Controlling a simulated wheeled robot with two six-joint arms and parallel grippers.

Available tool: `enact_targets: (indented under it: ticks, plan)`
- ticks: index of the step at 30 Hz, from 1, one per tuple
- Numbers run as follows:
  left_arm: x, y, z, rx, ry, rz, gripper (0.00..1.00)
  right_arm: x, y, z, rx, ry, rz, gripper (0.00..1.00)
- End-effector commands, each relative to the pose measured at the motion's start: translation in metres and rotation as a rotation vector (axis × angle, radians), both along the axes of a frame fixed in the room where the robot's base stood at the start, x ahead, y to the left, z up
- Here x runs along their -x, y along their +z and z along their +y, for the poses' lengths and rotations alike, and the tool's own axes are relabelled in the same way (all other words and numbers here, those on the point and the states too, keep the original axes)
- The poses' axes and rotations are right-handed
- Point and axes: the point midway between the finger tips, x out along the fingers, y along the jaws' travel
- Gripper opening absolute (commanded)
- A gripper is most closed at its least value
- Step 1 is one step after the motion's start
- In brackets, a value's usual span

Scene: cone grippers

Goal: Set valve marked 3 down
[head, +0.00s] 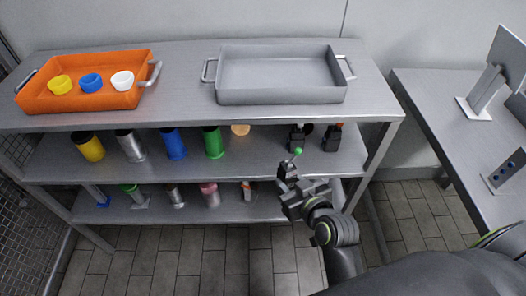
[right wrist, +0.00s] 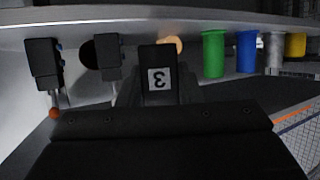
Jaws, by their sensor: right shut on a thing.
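The valve marked 3 (head: 287,171) is a dark block with a green-knobbed lever. In the right wrist view it shows a white label with an upside-down 3 (right wrist: 158,79). My right gripper (head: 291,184) is shut on it, in front of the rack's right part, near middle shelf height. I cannot tell whether the valve touches a shelf. My gripper hides part of the valve. My left gripper is not in view.
Two other dark valves (head: 297,138) (head: 331,138) stand on the middle shelf (head: 265,165), with several colored canisters (head: 172,143) to their left. An orange tray (head: 120,98) with three cups and an empty grey tray (head: 280,97) are on top. A side table (head: 440,115) stands right.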

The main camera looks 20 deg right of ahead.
Motion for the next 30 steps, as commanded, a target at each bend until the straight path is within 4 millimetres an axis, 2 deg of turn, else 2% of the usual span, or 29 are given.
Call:
enact_targets:
  ticks: [19, 24, 30]
  plan:
    - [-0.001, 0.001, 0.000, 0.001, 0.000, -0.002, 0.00, -0.145, 0.003, 0.016, 0.003, 0.002, -0.004, 0.07]
    - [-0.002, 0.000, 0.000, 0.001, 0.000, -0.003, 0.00, -0.164, 0.002, 0.018, 0.001, 0.002, -0.002, 0.07]
    - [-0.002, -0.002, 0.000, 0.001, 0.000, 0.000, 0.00, -0.166, -0.010, 0.018, 0.000, 0.000, 0.001, 0.07]
